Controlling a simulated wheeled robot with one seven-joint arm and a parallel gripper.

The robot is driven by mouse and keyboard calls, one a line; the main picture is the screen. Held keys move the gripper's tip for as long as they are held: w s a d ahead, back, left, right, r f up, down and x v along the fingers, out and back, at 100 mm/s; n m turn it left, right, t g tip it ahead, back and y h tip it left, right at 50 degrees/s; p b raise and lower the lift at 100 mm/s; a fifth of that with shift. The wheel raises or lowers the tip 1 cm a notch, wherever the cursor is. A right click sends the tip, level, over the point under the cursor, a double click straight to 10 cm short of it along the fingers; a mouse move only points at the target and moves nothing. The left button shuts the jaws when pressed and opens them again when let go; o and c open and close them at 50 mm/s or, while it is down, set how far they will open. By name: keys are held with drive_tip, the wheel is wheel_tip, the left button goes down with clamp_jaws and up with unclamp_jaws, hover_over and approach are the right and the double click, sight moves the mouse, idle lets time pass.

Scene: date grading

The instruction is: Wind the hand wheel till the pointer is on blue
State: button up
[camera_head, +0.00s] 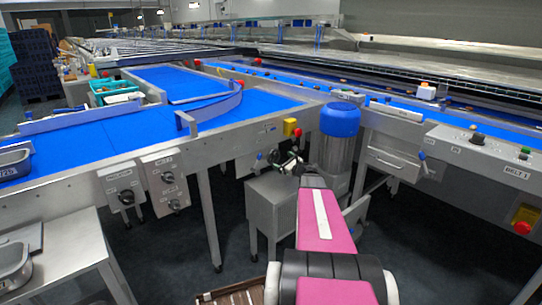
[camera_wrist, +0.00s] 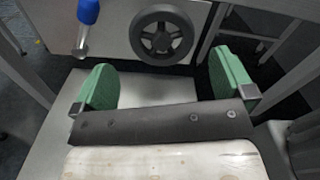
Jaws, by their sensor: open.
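A dark spoked hand wheel (camera_wrist: 161,16) is on the face of a grey metal panel at the top middle of the wrist view. My gripper (camera_wrist: 160,64) has its two green fingers spread wide, with nothing between them. The wheel lies beyond the fingertips, apart from them. I see no pointer or coloured scale clearly in either view.
A blue-knobbed lever (camera_wrist: 88,12) stands left of the wheel. In the head view, a blue-topped metal cylinder (camera_head: 341,120) stands right of my gripper. Blue conveyor belts (camera_head: 90,140) and control boxes (camera_head: 165,180) lie left; a drawer (camera_head: 393,165) is right.

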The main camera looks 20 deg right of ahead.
sight(274, 156)
drive_tip(key=x, duration=0.8)
drive_tip(key=shift+w+a, duration=0.1)
drive_tip(key=shift+w, duration=0.25)
drive_tip(key=c, duration=0.6)
